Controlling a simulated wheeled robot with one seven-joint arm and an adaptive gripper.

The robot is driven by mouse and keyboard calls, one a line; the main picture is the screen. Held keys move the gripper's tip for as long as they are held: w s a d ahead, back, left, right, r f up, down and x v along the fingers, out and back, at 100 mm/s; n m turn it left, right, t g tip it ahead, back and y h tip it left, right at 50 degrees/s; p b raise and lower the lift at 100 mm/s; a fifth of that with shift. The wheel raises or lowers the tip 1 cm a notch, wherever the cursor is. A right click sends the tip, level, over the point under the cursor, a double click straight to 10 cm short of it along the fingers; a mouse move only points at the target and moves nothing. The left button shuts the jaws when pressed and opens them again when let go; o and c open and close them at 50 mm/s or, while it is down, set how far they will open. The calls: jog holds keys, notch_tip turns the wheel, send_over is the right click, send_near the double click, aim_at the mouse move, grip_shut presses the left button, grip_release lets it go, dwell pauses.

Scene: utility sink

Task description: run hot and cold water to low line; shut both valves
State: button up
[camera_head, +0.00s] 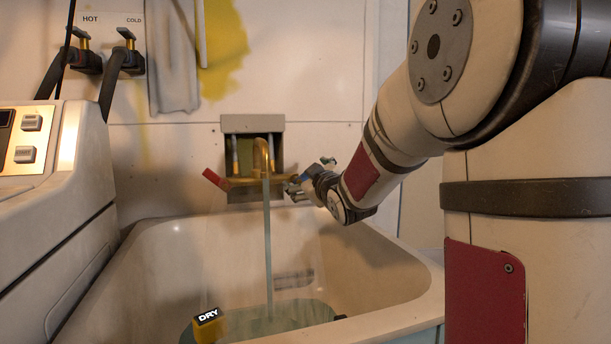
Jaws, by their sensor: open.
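A brass faucet (262,160) is mounted on the wall above the sink (170,250). A stream of water (267,240) falls from its spout into shallow water (285,318) at the sink's bottom. The red valve handle (215,180) sticks out at the faucet's left, tilted up to the left. My gripper (296,188) is open at the faucet's right end, beside a small blue part (303,179) that looks like the other valve handle. My fingers partly hide it, and I cannot tell whether they touch it. No low line can be clearly made out.
A yellow block with a black "DRY" label (208,322) sits at the water's near left edge. A grey machine (60,190) stands left of the sink. HOT and COLD wall hookups with dark hoses (115,80) and a hanging grey cloth (172,60) are behind.

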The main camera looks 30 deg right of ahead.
jog(key=v, duration=1)
jog(key=shift+w, duration=0.1)
dwell(6.9)
